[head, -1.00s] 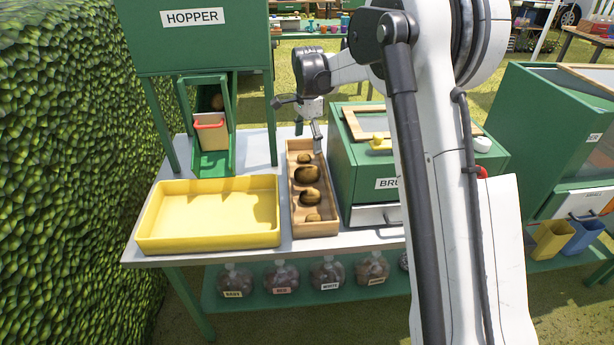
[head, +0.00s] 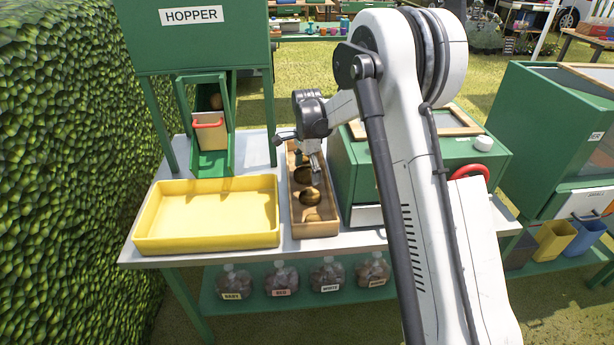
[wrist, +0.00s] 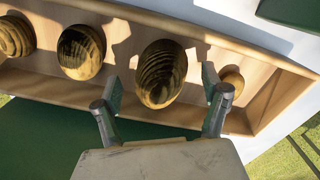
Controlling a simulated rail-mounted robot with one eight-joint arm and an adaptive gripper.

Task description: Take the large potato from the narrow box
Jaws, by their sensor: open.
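The narrow wooden box (head: 316,230) stands on the table with several brown potatoes in a row. The large potato (wrist: 162,72) is the longest in the wrist view, and it also shows in the head view (head: 310,176), partly behind the fingers. My gripper (wrist: 161,86) is open and empty above the box, with one finger on either side of the large potato's near end. A small potato (wrist: 231,79) lies just right of the right finger. Two others lie left of the large one, the nearer being a round potato (wrist: 81,52). I cannot tell whether the fingers touch anything.
A yellow tray (head: 205,243), empty, stands left of the box. A green cabinet (head: 350,178) stands close on its right. The hopper (head: 205,55) with its chute and red-handled gate (head: 210,135) is behind the tray. Labelled bags hang or stand below the table.

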